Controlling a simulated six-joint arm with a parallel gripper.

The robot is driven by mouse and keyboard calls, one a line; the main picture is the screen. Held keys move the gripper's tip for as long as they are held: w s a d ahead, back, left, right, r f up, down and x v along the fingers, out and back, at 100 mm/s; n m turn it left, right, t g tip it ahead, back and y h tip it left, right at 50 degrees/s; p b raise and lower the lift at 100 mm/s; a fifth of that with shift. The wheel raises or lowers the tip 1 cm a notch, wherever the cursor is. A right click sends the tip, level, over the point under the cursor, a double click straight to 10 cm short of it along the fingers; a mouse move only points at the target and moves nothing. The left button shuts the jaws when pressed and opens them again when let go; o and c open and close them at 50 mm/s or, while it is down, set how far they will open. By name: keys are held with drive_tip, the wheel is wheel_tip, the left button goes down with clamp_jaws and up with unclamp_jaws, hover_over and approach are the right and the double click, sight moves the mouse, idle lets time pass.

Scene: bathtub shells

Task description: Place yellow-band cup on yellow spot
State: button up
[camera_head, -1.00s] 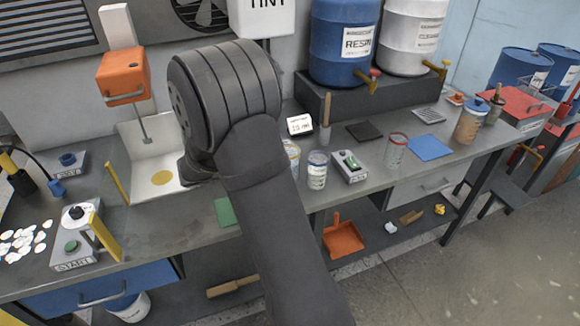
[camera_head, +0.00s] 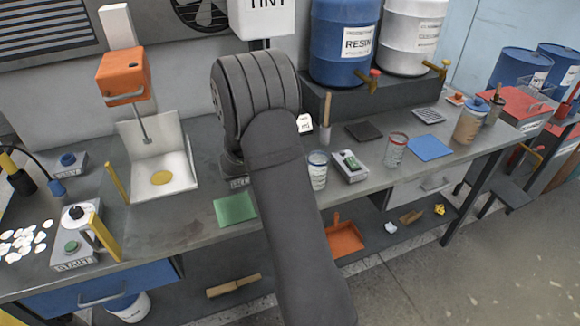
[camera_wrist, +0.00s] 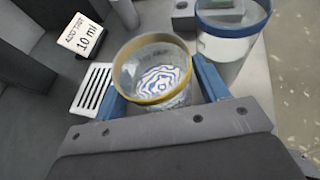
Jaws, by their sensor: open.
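The yellow-band cup (camera_wrist: 155,75) is clear, with a yellow rim and a blue-and-white swirled content, upright in the wrist view. My gripper (camera_wrist: 162,88) is open, with its blue fingers on either side of this cup; whether they touch it I cannot tell. In the head view my arm hides the cup and the fingers. The yellow spot (camera_head: 162,178) is a round mark on the floor of a white open booth at the left, well to the left of my arm, with nothing on it.
A blue-band cup (camera_head: 317,170) stands close to the right; it also shows in the wrist view (camera_wrist: 230,48). A grey box with a green switch (camera_head: 350,166) and a red-band cup (camera_head: 395,150) are farther right.

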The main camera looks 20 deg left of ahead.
drive_tip(key=c, duration=1)
